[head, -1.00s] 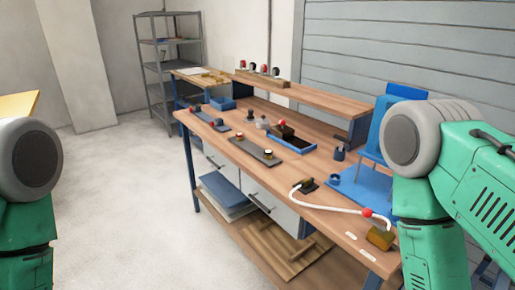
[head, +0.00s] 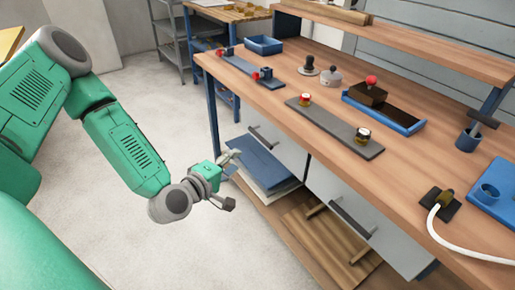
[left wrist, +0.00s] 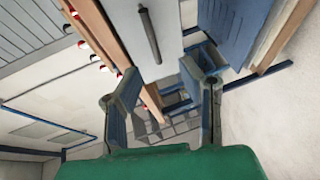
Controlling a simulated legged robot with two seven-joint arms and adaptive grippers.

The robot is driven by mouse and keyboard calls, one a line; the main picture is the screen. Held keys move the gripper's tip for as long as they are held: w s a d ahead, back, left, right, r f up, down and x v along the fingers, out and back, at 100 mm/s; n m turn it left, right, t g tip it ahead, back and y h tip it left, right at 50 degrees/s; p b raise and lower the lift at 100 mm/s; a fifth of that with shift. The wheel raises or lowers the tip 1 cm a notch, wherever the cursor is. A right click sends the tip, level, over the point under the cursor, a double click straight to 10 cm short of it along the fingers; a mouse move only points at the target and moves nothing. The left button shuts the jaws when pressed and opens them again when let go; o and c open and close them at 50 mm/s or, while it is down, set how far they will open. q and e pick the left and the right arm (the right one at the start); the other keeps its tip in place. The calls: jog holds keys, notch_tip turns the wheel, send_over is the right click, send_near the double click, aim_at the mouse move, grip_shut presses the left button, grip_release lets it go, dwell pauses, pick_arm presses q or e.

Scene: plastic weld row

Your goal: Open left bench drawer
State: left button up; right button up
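The left bench drawer (head: 284,150) has a pale grey front with a dark bar handle (head: 262,137) and looks shut under the wooden worktop. In the left wrist view, a pale drawer front (left wrist: 172,30) with a dark bar handle (left wrist: 149,36) shows ahead of the fingers. My left gripper (head: 233,180) is open and empty, in front of the bench, lower than the handle and apart from it. Its spread fingers also show in the left wrist view (left wrist: 166,75). My right gripper is in neither view.
A second drawer (head: 340,195) with its own handle is to the right. Blue and white slabs (head: 262,165) lie on the lower shelf close to my left gripper. The worktop (head: 300,90) carries strips, a blue tray (head: 385,112) and a cable. The floor left of the bench is clear.

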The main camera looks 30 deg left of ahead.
pick_arm(q)
jog(key=b, duration=0.1)
send_near(259, 136)
jog(key=w+d, duration=0.2)
jog(key=w+f, duration=0.1)
jog(key=w, duration=0.1)
jog(key=w+a+f+b, duration=0.1)
jog(key=w, duration=0.2)
jog(key=w+a+f, duration=0.1)
jog(key=w, duration=0.1)
jog(key=shift+w+a+f+b, duration=0.1)
jog(key=shift+w+a+b, duration=0.05)
jog(key=shift+w+b, duration=0.25)
jog(key=shift+w+d, duration=0.1)
jog(key=shift+d, duration=0.25)
jog(key=shift+d+r, duration=0.3)
jog(key=shift+d, duration=0.2)
jog(key=shift+a, duration=0.15)
jog(key=c, duration=0.6)
jog(key=shift+a+f, duration=0.2)
jog(key=shift+a, duration=0.3)
grip_shut()
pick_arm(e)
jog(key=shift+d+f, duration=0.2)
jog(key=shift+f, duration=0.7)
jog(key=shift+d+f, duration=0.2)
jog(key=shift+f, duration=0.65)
